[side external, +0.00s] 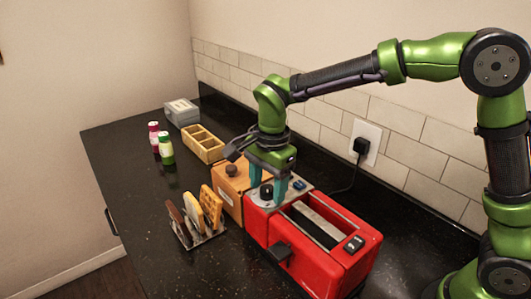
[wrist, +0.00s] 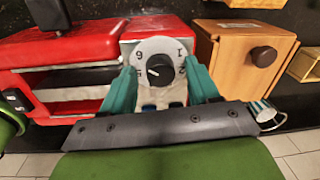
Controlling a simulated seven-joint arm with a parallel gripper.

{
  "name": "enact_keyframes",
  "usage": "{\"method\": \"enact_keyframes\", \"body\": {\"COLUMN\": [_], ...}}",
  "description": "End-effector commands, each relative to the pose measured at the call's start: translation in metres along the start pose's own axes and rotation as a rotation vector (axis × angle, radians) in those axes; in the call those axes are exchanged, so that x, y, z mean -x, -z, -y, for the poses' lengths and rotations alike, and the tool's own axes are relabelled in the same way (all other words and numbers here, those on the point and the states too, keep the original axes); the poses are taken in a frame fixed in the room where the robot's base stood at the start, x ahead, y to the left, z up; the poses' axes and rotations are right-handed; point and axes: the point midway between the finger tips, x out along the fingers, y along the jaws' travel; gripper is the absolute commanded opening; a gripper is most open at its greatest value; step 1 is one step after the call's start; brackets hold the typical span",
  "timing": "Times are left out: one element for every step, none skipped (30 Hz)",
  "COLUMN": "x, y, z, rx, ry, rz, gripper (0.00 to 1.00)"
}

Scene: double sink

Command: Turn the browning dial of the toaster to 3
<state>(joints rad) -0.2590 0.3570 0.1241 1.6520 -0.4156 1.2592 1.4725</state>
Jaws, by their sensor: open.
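The red toaster (side external: 345,262) stands on the dark counter; it also shows in the wrist view (wrist: 85,45). Its browning dial (wrist: 160,70) is a black knob on a pale disc with numerals around it, some hidden or too small to read. A white mark on the knob points roughly left in the wrist view. My gripper (side external: 268,186) is above the toaster's far end, pointing down. Its teal fingers are open, one on each side of the dial in the wrist view (wrist: 160,78). I cannot tell whether they touch the knob.
A wooden box with a brown knob (side external: 229,185) stands close beside the toaster. A rack with bread and a waffle (side external: 205,236) is in front. Bottles (side external: 165,150), a compartment tray (side external: 203,144) and a grey box (side external: 182,112) stand farther back. A cord runs to the wall outlet (side external: 366,140).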

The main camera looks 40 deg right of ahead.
Motion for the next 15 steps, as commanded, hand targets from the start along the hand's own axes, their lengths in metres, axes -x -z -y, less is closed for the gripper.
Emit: {"method": "enact_keyframes", "body": {"x": [-0.0004,-0.0004,-0.0003,-0.0002,-0.0002,-0.0001,-0.0001,-0.0001,0.0000,0.0000,0.0001,0.0001,0.0001,0.0002,0.0002], "y": [0.0000,0.0000,0.0000,0.0000,0.0000,0.0000,0.0000,0.0000,0.0000,0.0000,0.0000,0.0000,0.0000,0.0000,0.0000], "z": [0.0000,0.0000,0.0000,0.0000,0.0000,0.0000,0.0000,0.0000,0.0000,0.0001,0.0001,0.0001,0.0001,0.0001,0.0001], "rx": [0.000,0.000,0.000,0.000,0.000,0.000,0.000,0.000,0.000,0.000,0.000,0.000,0.000,0.000,0.000], "ry": [0.000,0.000,0.000,0.000,0.000,0.000,0.000,0.000,0.000,0.000,0.000,0.000,0.000,0.000,0.000], "rz": [0.000,0.000,0.000,0.000,0.000,0.000,0.000,0.000,0.000,0.000,0.000,0.000,0.000,0.000,0.000], "gripper": [0.60,0.60,0.60,0.60,0.60,0.59,0.54,0.50,0.43,0.39,0.34,0.28,0.24,0.19,0.13]}}
